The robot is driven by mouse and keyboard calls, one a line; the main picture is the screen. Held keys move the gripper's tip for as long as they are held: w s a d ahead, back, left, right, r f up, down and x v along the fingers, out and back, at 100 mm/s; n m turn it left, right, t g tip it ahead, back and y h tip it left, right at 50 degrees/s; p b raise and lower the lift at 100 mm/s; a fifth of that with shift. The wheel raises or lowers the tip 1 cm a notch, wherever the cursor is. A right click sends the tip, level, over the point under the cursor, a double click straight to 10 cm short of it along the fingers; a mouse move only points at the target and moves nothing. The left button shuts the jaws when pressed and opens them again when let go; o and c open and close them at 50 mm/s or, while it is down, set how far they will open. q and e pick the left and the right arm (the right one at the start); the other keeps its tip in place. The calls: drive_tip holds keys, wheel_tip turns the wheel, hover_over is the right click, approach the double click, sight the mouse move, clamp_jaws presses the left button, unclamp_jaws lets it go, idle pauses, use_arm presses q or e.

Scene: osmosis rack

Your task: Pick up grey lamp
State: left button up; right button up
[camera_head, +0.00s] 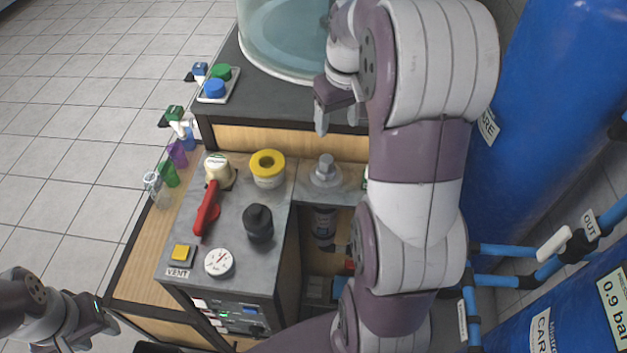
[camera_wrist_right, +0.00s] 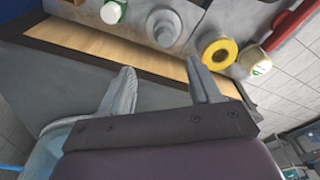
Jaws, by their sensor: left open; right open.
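What I take for the grey lamp (camera_head: 325,172) is a light grey stepped knob on a round base, upright on the grey rack top right of the yellow-ringed cylinder. It also shows in the right wrist view (camera_wrist_right: 163,28), beyond my fingertips. My right gripper (camera_head: 322,112) hangs above the rack's raised rear part, behind the lamp. In the wrist view my right gripper (camera_wrist_right: 163,82) is open, with nothing between its fingers and a gap to the lamp. My left gripper (camera_head: 88,322) is open and empty at the lower left, away from the rack.
Near the lamp stand a yellow-ringed cylinder (camera_head: 267,168), a black knob (camera_head: 259,222), a red-handled valve (camera_head: 207,208) and a gauge (camera_head: 219,262). A clear tank (camera_head: 285,40) stands behind. Blue cylinders (camera_head: 560,100) and blue pipes (camera_head: 505,250) are on the right. Open floor lies left.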

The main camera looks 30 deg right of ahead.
sight(327, 159)
drive_tip(key=f, duration=0.4)
drive_tip(key=w+f, duration=0.1)
drive_tip(key=f, duration=0.3)
drive_tip(key=w+f, duration=0.1)
drive_tip(key=f, duration=0.3)
drive_tip(key=shift+w+a+f, duration=0.1)
drive_tip(key=shift+a+f, duration=0.2)
drive_tip(key=shift+f, duration=0.05)
drive_tip(key=shift+b, duration=0.3)
drive_tip(key=c, duration=0.9)
